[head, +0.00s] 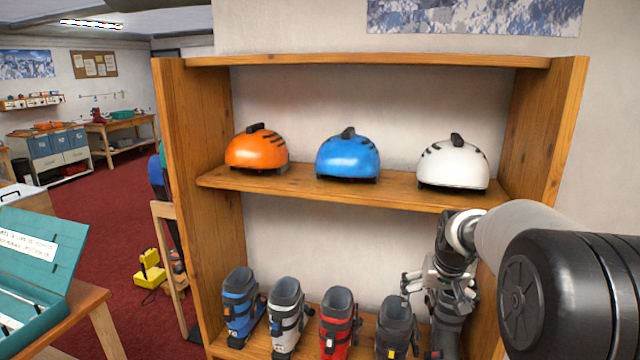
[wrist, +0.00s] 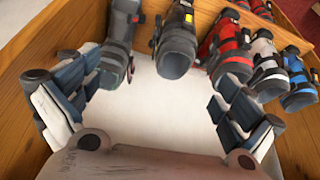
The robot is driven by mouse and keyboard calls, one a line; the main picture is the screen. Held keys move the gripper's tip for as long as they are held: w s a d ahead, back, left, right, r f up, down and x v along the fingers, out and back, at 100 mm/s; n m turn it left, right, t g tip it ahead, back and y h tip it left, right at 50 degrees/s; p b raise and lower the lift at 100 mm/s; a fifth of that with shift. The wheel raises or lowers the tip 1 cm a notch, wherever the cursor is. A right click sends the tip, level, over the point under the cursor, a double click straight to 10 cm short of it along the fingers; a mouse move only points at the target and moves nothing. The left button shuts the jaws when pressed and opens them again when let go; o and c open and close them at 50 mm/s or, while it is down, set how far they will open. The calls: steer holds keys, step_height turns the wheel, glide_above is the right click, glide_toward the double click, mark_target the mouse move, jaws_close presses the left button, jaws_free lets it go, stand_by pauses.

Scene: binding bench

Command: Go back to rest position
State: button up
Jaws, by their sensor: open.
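My gripper (head: 432,288) is in front of the right end of the boot shelf in the head view. In the wrist view its two fingers (wrist: 152,88) are spread wide with nothing between them but the pale wall or surface behind. A dark boot with a yellow mark (head: 396,325) stands just left of the gripper in the head view. My arm reaches in from the right and partly hides the dark grey boot.
A wooden rack (head: 360,188) holds orange (head: 257,150), blue (head: 348,156) and white (head: 453,165) helmets above. Blue (head: 240,300), grey-white (head: 285,315) and red (head: 338,325) boots stand below. A teal box (head: 40,250) sits on a table at left.

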steer(key=s+a+r, duration=0.3)
steer(key=s, duration=0.4)
steer(key=s+a+r+n, duration=0.1)
steer(key=s+a+r, duration=0.2)
steer(key=s, duration=0.4)
steer(key=s+a+r, duration=0.3)
steer(key=s+r, duration=0.1)
steer(key=s, duration=0.2)
steer(key=s+a+f, duration=0.1)
steer(key=s+f, duration=0.1)
steer(key=s, duration=0.6)
steer(key=s+a+f+n, duration=0.1)
steer(key=s+a+f, duration=0.1)
steer(key=s, duration=0.7)
steer(key=shift+y, duration=0.4)
steer(key=shift+s, duration=0.1)
